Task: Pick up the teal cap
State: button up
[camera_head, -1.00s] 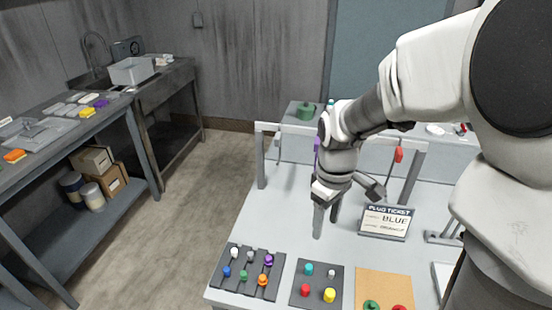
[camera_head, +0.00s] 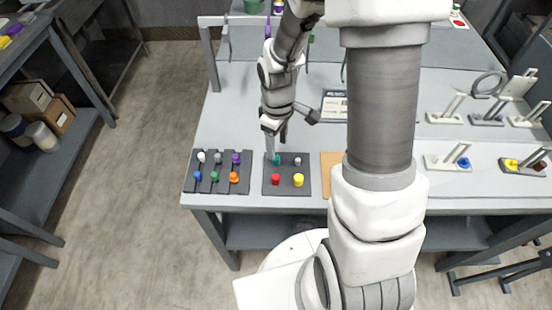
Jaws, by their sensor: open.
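The teal cap (camera_head: 277,160) stands at the back left of a dark square mat (camera_head: 287,188) near the front edge of the table. My gripper (camera_head: 275,150) points down right at the teal cap, its jaws open. One finger is at the cap's left side and partly covers it. I cannot tell whether the finger touches the cap. The other finger is largely hidden behind the wrist.
A red cap (camera_head: 276,180), a yellow cap (camera_head: 299,180) and a small grey cap (camera_head: 298,161) share the mat. A slotted dark rack (camera_head: 207,188) with several coloured plugs stands to the left. A cork board (camera_head: 331,168) lies to the right, partly hidden by my arm.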

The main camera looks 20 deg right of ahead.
aim_at(276, 161)
jog(key=shift+w+a+f, duration=0.1)
jog(key=shift+f, duration=1.25)
jog(key=shift+w+f, duration=0.1)
jog(key=shift+f, duration=1.25)
grip_shut()
